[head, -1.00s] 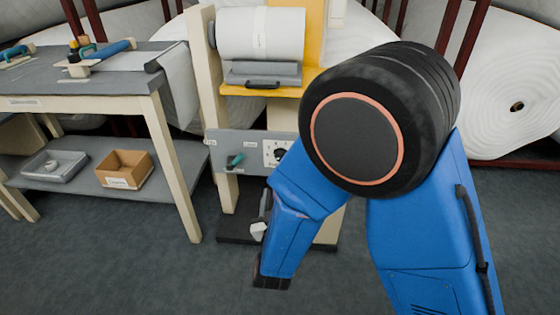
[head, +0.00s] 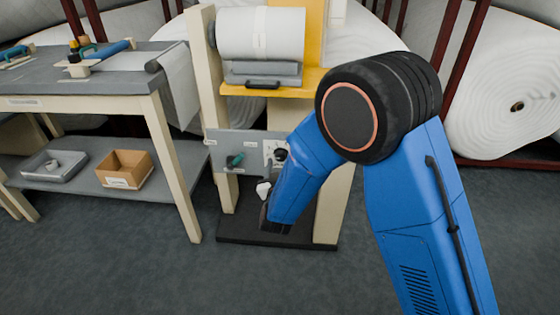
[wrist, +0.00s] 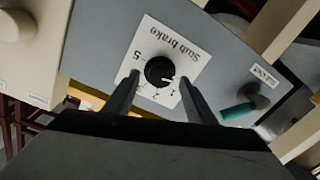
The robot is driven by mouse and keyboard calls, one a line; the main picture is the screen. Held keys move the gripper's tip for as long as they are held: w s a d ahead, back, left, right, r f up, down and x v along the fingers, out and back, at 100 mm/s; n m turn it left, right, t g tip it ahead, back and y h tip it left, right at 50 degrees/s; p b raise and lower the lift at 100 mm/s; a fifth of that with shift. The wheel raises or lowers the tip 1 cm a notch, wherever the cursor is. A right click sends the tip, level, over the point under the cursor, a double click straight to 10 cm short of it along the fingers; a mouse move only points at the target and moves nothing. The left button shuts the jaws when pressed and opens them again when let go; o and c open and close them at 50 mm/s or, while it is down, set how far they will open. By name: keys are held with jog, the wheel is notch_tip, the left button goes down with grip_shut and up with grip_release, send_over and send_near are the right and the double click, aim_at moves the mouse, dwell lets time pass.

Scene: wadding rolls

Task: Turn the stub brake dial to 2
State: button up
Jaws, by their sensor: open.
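The stub brake dial (wrist: 160,72) is a round black knob on a white square plate (wrist: 146,38), which reads upside down in the wrist view. The numbers 5, 2 and 1 are legible around it. A small white mark on the knob points toward the lower right, near the 1. In the head view the dial (head: 281,154) shows at the edge of my blue arm. My gripper (wrist: 160,77) is open, with one finger on each side of the knob in the picture. I cannot tell whether they touch it. The head view hides the fingers.
The grey panel (head: 222,147) also carries a teal handle (head: 235,160), left of the dial in the head view. Above it, a white roll (head: 262,34) hangs over a yellow shelf (head: 312,80). A workbench (head: 110,87) stands at the left.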

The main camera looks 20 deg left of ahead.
jog(key=shift+w+a, duration=0.15)
jog(key=shift+w, duration=0.5)
jog(key=shift+c, duration=0.5)
jog(key=c, duration=0.9)
jog(key=shift+c, duration=0.2)
